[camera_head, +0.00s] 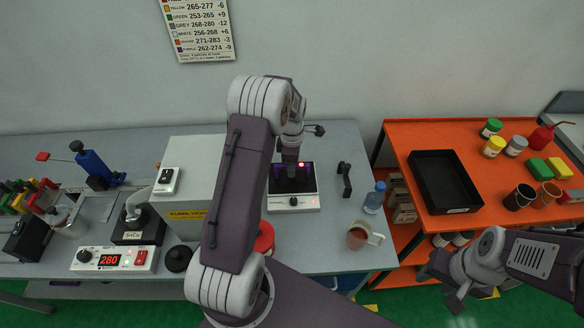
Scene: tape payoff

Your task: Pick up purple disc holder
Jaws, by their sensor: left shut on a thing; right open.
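My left gripper (291,172) reaches down over the small white device with a dark top (292,202) on the grey bench. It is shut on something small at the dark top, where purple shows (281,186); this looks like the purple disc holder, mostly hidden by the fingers. I cannot tell whether it is lifted clear of the device. A red light glows at the device's back edge. My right gripper (452,290) is open and empty, low in front of the orange cart.
A grey box (190,152) stands left of the device, partly behind my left arm. The orange cart (395,140) carries a black tray (445,205), jars and cups.

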